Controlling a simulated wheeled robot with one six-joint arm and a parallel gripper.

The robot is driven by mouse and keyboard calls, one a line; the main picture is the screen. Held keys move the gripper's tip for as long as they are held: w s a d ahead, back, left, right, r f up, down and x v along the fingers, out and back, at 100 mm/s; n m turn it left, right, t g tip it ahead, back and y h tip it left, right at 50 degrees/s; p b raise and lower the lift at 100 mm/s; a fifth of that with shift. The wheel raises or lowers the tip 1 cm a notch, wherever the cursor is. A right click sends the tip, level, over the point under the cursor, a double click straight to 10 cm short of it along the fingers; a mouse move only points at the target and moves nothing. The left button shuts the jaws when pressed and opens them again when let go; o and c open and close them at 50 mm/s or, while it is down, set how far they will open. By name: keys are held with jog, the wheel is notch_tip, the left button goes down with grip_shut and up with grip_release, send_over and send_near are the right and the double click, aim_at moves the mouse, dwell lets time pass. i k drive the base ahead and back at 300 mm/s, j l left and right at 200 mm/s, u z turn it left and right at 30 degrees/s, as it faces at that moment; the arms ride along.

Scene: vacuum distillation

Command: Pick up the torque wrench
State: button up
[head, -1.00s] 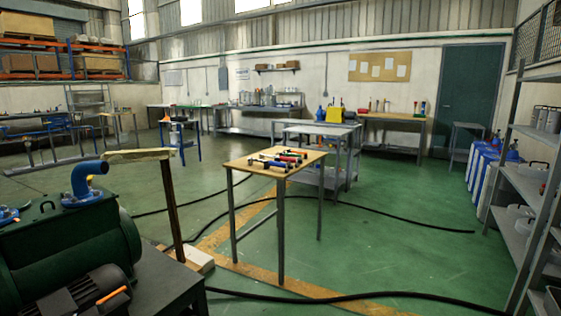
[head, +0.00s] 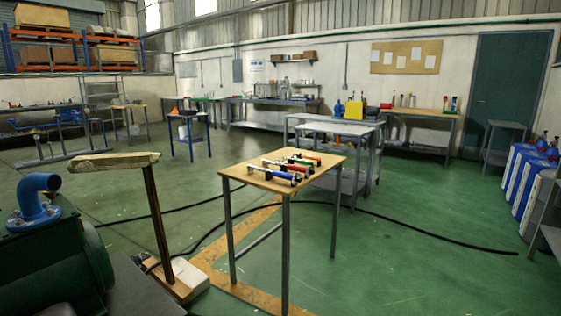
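Several long tools with coloured handles lie side by side on a small wooden-topped table (head: 318,171) with grey legs, a little right of the middle of the head view. They include a blue-ended tool (head: 281,175), a red one (head: 290,167) and an orange one (head: 307,157). They are too small to tell which is the torque wrench. My gripper is not in the head view. The table stands some way ahead, with clear floor around its near legs.
A green machine with a blue pipe elbow (head: 37,198) fills the lower left. A wooden post with a flat top (head: 152,205) stands left of the table. Black hoses (head: 430,235) cross the green floor. Grey carts (head: 340,128) stand behind the table. Blue-and-white containers (head: 525,185) are at right.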

aim_at(265, 162)
jog(key=i+l+u, duration=0.25)
jog(key=i+l, duration=0.8)
jog(key=i, duration=0.2)
jog(key=i+l+u, duration=0.3)
jog(key=i+l, duration=0.9)
